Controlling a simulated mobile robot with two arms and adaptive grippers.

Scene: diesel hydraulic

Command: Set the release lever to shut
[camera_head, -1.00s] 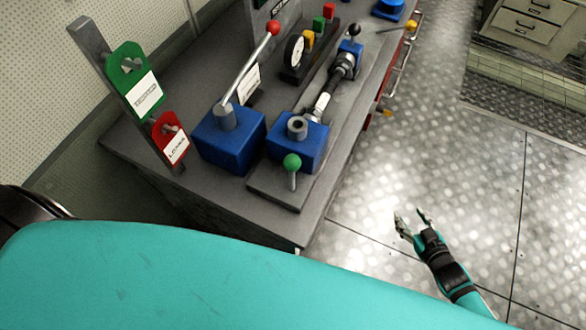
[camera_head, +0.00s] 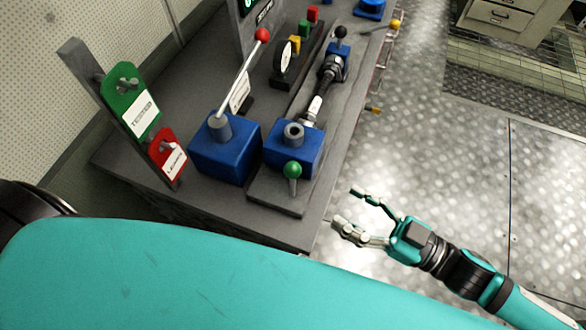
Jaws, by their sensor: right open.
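A short lever with a green ball knob (camera_head: 292,170), which looks like the release lever, stands at the front of a blue block (camera_head: 303,150) with a round port on top. A second blue block (camera_head: 226,152) to its left carries a long silver lever with a red ball knob (camera_head: 262,35), tilted up and to the right. My right gripper (camera_head: 345,207) is open and empty, right of the bench's front corner and apart from the green knob. My left gripper is not in view.
The grey bench (camera_head: 135,162) also holds a round gauge (camera_head: 284,62), a cylinder (camera_head: 320,95) and coloured blocks. Green (camera_head: 135,98) and red (camera_head: 167,155) tags hang at the left. The metal floor (camera_head: 430,160) to the right is clear.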

